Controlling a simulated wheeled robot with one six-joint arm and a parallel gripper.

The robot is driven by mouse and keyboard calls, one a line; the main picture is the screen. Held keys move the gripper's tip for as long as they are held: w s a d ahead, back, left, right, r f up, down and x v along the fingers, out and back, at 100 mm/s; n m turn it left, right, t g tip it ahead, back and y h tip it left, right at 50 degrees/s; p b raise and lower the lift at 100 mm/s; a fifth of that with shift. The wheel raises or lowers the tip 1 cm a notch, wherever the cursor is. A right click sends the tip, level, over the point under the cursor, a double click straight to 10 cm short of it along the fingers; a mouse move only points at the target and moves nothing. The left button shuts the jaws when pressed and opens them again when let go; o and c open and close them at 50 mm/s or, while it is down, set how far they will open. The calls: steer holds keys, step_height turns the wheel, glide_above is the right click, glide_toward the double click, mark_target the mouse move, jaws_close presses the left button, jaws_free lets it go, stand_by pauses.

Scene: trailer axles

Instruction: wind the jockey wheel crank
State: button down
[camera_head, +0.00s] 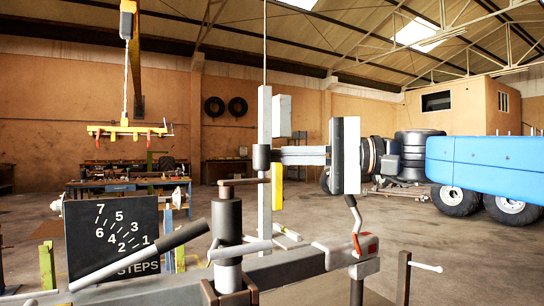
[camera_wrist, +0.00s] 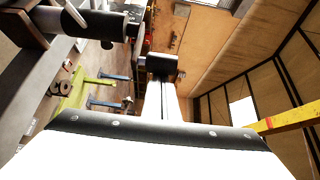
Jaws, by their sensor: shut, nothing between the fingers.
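The jockey wheel's dark upright tube (camera_head: 227,222) stands on the trailer drawbar in the head view. A brown crank arm (camera_head: 243,182) runs right from its top. A dark upright grip (camera_head: 262,158) sits above the arm's right end; it also shows in the wrist view (camera_wrist: 162,66). My gripper (camera_head: 277,156) comes in level from the right, fingers shut, tips at the grip. In the wrist view my closed fingers (camera_wrist: 163,88) end at the grip. I cannot tell whether they touch it. The tube shows at upper left there (camera_wrist: 95,22).
A black numbered board (camera_head: 112,240) stands at left. A yellow lifting beam (camera_head: 128,131) hangs behind. A blue trailer (camera_head: 485,165) is at right. Open floor lies between.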

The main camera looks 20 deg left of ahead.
steer(key=shift+s+d+m+t+h, duration=0.1)
steer(key=shift+s+d+m+t, duration=0.7)
steer(key=shift+m+t, duration=0.85)
steer(key=shift+s+d+m+t+h, duration=0.1)
steer(key=shift+s+d+m+t, duration=0.7)
steer(key=shift+t, duration=1.55)
steer(key=shift+s+d+m+t+h, duration=0.1)
steer(key=shift+s+d+m+t, duration=0.4)
steer(key=shift+s+m+t, duration=0.9)
steer(key=shift+w+t, duration=0.25)
steer(key=shift+t, duration=0.35)
